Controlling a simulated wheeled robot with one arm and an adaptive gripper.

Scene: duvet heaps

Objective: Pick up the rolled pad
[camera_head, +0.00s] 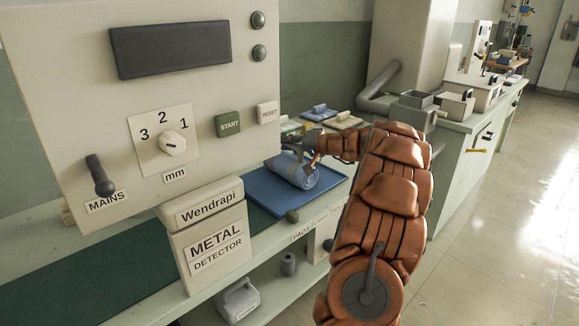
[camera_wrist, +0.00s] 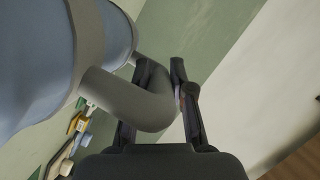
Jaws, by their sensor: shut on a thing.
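The rolled pad (camera_head: 305,180) is a light blue roll at the blue tray in the middle of the head view. I cannot tell whether it rests on the tray or hangs just above it. In the wrist view its blue side (camera_wrist: 35,65) fills the left, with a grey band and a thick, curved grey handle (camera_wrist: 145,105). My gripper (camera_head: 298,155) is at the roll's upper side. In the wrist view the fingers of my gripper (camera_wrist: 163,75) are on either side of the handle, shut on it. My arm hides part of the area right of the roll.
The blue tray (camera_head: 262,190) lies on a pale bench beside the metal detector (camera_head: 213,235), whose large panel (camera_head: 140,90) stands close on the left. Smaller folded pads (camera_head: 343,120) lie behind. A grey pipe (camera_head: 378,90) curves beyond. Open floor (camera_head: 500,210) is at the right.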

